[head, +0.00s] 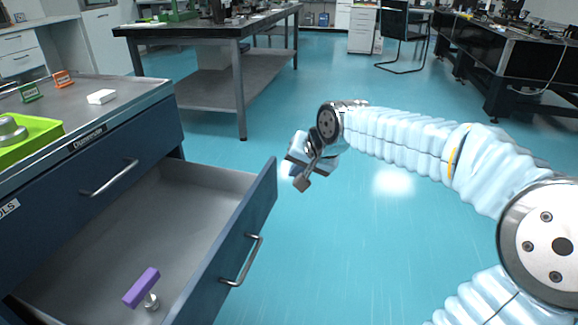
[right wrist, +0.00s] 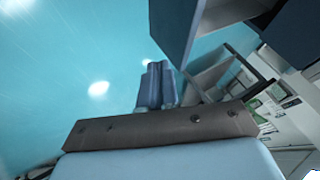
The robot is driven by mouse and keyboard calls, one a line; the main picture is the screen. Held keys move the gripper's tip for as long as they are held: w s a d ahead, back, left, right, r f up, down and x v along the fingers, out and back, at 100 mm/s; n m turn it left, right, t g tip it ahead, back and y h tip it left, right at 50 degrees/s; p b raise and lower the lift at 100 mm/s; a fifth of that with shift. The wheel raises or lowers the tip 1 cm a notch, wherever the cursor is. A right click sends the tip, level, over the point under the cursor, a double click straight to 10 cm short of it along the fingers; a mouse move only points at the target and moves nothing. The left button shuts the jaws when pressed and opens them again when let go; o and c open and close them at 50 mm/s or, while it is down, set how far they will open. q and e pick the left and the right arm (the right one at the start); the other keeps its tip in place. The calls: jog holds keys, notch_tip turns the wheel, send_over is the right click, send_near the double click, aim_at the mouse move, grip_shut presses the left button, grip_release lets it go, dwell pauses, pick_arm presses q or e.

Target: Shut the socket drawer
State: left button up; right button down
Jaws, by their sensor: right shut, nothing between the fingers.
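The open drawer (head: 262,212) sticks out from the dark blue cabinet (head: 150,132) at the left, its grey inside showing. Its front carries a metal bar handle (head: 243,262). A purple-handled tool (head: 142,288) lies inside it. My right gripper (head: 301,180) is shut and empty, just right of the drawer front's far corner in the picture, apart from it. In the right wrist view its fingers (right wrist: 156,87) are together, with a dark panel edge (right wrist: 176,30), likely the drawer's, above right. My left gripper is not in view.
A closed drawer with a handle (head: 110,178) sits above the open one. The cabinet top bears a green tray (head: 45,135) and a white block (head: 102,97). A workbench (head: 215,30) stands behind. The blue floor (head: 340,260) right of the drawer is clear apart from my arm.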

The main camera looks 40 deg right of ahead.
aim_at(265, 183)
jog(key=shift+w+a+f, duration=0.4)
jog(key=shift+w+f, duration=0.6)
jog(key=shift+w, duration=0.3)
jog(key=shift+w+a+f, duration=0.35)
jog(key=shift+w+f, duration=0.65)
jog(key=shift+w, duration=0.3)
jog(key=shift+w+a+f, duration=0.4)
jog(key=shift+w+f, duration=0.6)
jog(key=shift+w, duration=0.3)
jog(key=shift+w, duration=0.1)
jog(key=w+a+p, duration=0.1)
jog(key=w+a, duration=0.7)
jog(key=w, duration=0.2)
jog(key=w+a+p, duration=0.1)
jog(key=w+a, duration=0.7)
jog(key=w, duration=0.3)
jog(key=shift+w, duration=0.25)
jog(key=shift+d, duration=0.1)
